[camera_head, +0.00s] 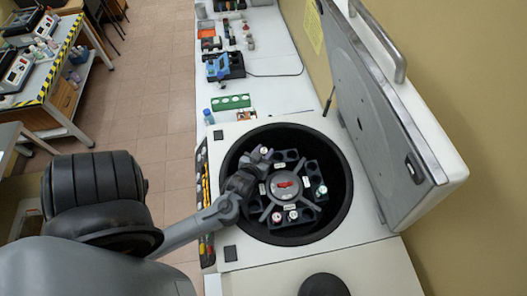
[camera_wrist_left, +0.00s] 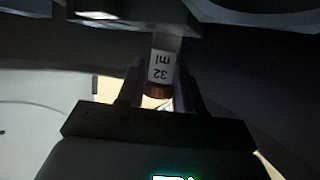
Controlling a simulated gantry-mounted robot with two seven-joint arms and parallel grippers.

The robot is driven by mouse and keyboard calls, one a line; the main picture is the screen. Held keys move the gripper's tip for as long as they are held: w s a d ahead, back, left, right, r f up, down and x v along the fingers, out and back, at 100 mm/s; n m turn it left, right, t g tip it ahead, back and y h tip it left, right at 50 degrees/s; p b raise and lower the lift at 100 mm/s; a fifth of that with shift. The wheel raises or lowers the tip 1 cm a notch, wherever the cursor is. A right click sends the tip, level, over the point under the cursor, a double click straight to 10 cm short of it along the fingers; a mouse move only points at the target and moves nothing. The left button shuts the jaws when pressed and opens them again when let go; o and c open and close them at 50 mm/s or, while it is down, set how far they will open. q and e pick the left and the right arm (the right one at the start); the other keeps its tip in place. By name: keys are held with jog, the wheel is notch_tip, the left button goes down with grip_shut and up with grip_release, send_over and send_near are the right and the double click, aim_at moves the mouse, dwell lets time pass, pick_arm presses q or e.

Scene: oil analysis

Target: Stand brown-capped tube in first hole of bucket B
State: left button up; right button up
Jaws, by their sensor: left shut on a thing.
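My left gripper (camera_head: 264,156) reaches into the open centrifuge bowl, at the upper left of the rotor (camera_head: 286,185). In the left wrist view, the left gripper (camera_wrist_left: 158,94) is shut on the brown-capped tube (camera_wrist_left: 162,67). Dark buckets surround the rotor's red knob (camera_head: 285,184). Their letters are too small to read. My right gripper is not in view.
The raised centrifuge lid (camera_head: 385,110) stands at the right. The bowl wall (camera_head: 345,180) encloses the buckets. Other capped tubes (camera_head: 293,215) stand in the near bucket. A green rack (camera_head: 231,102) and a blue device (camera_head: 224,66) lie on the white bench beyond.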

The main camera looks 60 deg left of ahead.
pick_arm(q)
jog(key=o, duration=1)
jog(key=shift+r, duration=0.5)
jog(key=shift+b+v, duration=0.8)
jog(key=shift+v, duration=3.05)
jog(key=shift+w+r, duration=0.1)
